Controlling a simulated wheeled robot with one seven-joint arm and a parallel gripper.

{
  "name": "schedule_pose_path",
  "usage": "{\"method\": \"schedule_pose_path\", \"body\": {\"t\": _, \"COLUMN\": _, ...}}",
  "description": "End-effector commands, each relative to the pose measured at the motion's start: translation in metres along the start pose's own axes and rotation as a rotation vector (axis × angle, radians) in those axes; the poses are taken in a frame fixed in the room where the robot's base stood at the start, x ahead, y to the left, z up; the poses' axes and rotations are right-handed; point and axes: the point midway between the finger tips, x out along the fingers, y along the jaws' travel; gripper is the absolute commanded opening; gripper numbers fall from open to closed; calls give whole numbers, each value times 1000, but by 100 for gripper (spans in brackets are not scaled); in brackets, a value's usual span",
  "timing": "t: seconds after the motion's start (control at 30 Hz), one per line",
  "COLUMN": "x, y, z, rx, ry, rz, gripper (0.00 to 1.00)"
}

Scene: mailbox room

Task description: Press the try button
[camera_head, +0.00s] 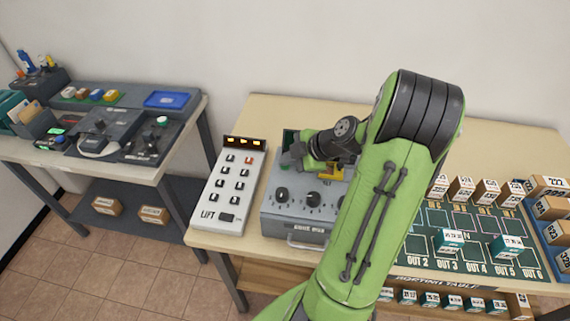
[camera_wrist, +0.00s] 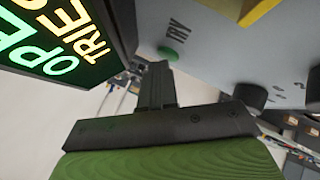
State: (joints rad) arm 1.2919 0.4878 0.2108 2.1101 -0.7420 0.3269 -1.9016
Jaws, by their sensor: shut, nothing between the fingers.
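The try button is a small green disc (camera_wrist: 168,53) beside the word TRY on the grey face of the code box, in the wrist view. My gripper (camera_wrist: 158,68) is shut and empty, its fingertips right by the button and overlapping its lower edge. I cannot tell whether they touch it. In the head view my gripper (camera_head: 293,157) is over the back left part of the code box (camera_head: 279,220), and the button is hidden there. A lit display (camera_wrist: 68,32) on the box shows OPE and TRIES, partly cut off.
A yellow handle (camera_head: 329,173) stands on the box just right of my gripper. Dark knobs (camera_head: 282,194) are at its front. A LIFT keypad (camera_head: 229,190) lies to the left. The sorting table (camera_head: 470,262) with several small boxes is to the right.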

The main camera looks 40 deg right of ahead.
Motion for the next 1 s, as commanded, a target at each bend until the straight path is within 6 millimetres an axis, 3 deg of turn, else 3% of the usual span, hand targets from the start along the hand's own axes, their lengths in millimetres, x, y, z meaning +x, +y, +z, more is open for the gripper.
{"method": "schedule_pose_path", "body": {"t": 0.67, "x": -13, "y": 9, "z": -9, "rx": 1, "ry": 0, "rz": -1, "gripper": 0}}
{"method": "schedule_pose_path", "body": {"t": 1.0, "x": -36, "y": 26, "z": -26, "rx": -2, "ry": 0, "rz": 0, "gripper": 0}}
